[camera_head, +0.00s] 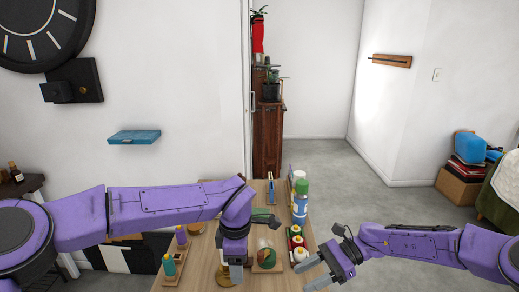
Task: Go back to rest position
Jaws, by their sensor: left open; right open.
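My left arm reaches in from the left, and its gripper (231,267) points down over the middle of the wooden table (207,270). It is open, with its fingertips above or beside a small round golden item (229,278); I cannot tell whether they touch. My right gripper (309,272) is open and empty at the table's right edge, pointing left, close to the small jars.
On the table stand a green and white spray can (300,200), several small jars (296,243), a round item on a wooden block (267,257) and small bottles (169,265) at the left. A blue wall shelf (134,137) hangs behind.

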